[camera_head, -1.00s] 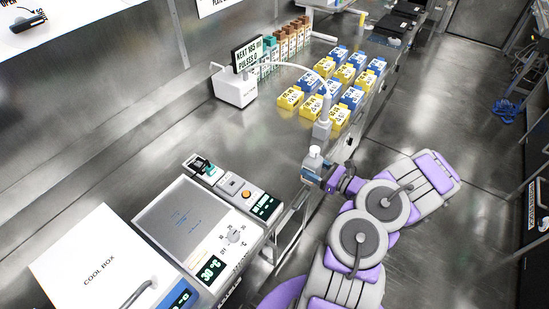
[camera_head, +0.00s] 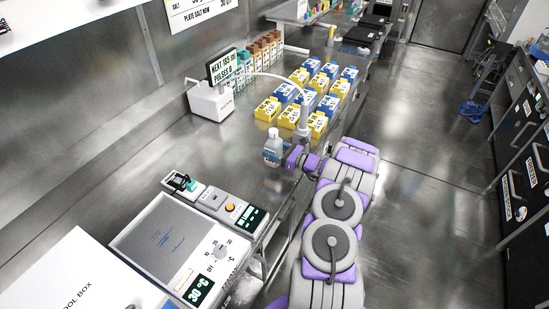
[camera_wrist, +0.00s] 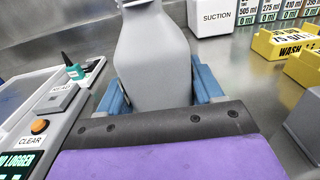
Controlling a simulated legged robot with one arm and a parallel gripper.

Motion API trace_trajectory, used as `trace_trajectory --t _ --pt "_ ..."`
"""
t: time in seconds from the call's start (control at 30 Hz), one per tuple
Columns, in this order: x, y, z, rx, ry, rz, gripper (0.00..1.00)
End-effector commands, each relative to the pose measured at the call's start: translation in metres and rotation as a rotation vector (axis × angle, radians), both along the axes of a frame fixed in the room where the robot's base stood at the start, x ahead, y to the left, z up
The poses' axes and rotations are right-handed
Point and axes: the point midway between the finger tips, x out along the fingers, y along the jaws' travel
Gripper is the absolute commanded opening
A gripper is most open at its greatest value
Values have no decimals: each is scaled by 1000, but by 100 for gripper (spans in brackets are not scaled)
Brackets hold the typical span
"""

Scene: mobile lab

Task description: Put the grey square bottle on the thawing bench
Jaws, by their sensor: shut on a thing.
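The grey square bottle (camera_head: 273,148) with a white cap is upright in my gripper (camera_head: 282,156), over the front part of the steel bench. In the wrist view the grey bottle (camera_wrist: 155,62) fills the middle, between the blue fingers of my gripper (camera_wrist: 158,95), which are shut on it. Its base is hidden by the gripper, so I cannot tell whether it touches the bench. No label reading thawing bench is legible. A flat grey plate unit (camera_head: 165,238) with a dial and a 30 °C display stands at the near left.
A small logger box (camera_head: 230,208) with an orange button lies between bottle and plate unit. A white suction box (camera_head: 211,101) stands behind. Yellow and blue boxes (camera_head: 310,90) stand beyond the bottle. Bare steel bench (camera_head: 205,150) lies left of the bottle.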

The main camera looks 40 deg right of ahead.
Motion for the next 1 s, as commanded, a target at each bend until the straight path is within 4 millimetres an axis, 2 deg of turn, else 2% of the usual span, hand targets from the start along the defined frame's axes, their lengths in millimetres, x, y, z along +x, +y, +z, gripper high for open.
trace_trajectory --t 0.1,0.2,0.43,0.47,0.7,1.0 --pt "-1 -3 -23 1 1 -2 22" --pt "-2 -4 -36 2 1 -2 22" --pt "-1 1 -36 -4 2 -1 22" --pt "-1 2 -36 -4 3 0 67" --pt "-1 1 -36 -3 1 0 90" --pt "-3 -4 -36 1 0 -2 91"
